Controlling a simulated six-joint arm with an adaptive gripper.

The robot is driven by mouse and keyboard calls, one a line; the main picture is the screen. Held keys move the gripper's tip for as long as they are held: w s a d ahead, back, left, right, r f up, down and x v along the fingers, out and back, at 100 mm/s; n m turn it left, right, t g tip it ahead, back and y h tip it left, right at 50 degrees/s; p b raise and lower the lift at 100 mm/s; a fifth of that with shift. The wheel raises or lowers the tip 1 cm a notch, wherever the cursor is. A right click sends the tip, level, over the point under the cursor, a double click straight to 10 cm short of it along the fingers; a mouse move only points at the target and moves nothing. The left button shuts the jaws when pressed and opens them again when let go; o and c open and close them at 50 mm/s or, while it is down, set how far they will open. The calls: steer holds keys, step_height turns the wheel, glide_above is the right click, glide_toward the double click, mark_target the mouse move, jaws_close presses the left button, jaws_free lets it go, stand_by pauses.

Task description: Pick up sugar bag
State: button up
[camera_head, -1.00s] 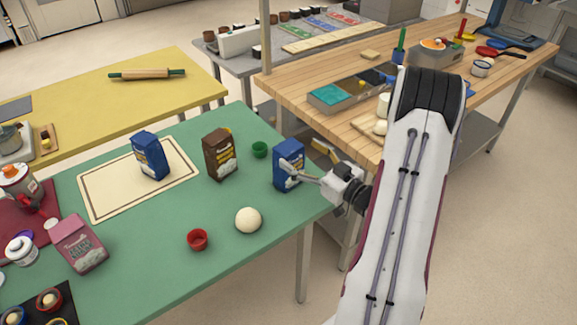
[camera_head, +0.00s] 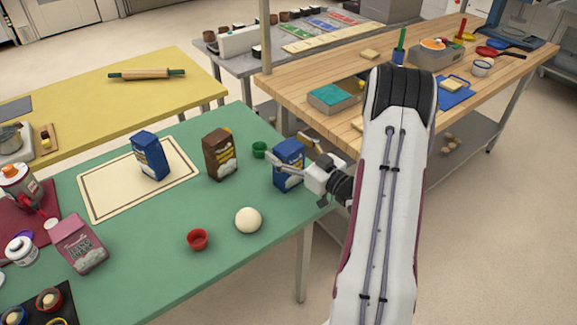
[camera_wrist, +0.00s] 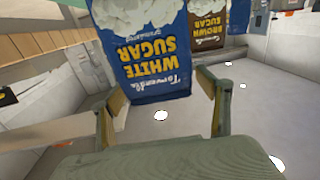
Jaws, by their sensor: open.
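A blue white-sugar bag (camera_head: 288,170) stands upright near the right end of the green table. In the wrist view the bag (camera_wrist: 155,60) appears upside down, with its "WHITE SUGAR" label facing the camera. My gripper (camera_head: 290,150) is open at this bag, one finger crossing in front of it and the other on its far side. In the wrist view the fingers (camera_wrist: 162,88) sit to the left and right of the bag; I cannot tell whether they touch it. A brown-sugar bag (camera_head: 219,155) stands to the left, also visible in the wrist view (camera_wrist: 208,25).
Another blue bag (camera_head: 151,157) stands on the cream mat (camera_head: 100,200). A green cup (camera_head: 260,149), a dough ball (camera_head: 248,220), a red cup (camera_head: 197,240) and a pink carton (camera_head: 80,245) are on the green table (camera_head: 150,275). A wooden table (camera_head: 310,75) stands behind.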

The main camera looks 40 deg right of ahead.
steer(key=c, duration=1.9)
steer(key=shift+r, duration=0.1)
jaws_close()
steer(key=shift+r, duration=0.2)
steer(key=shift+r, duration=4.75)
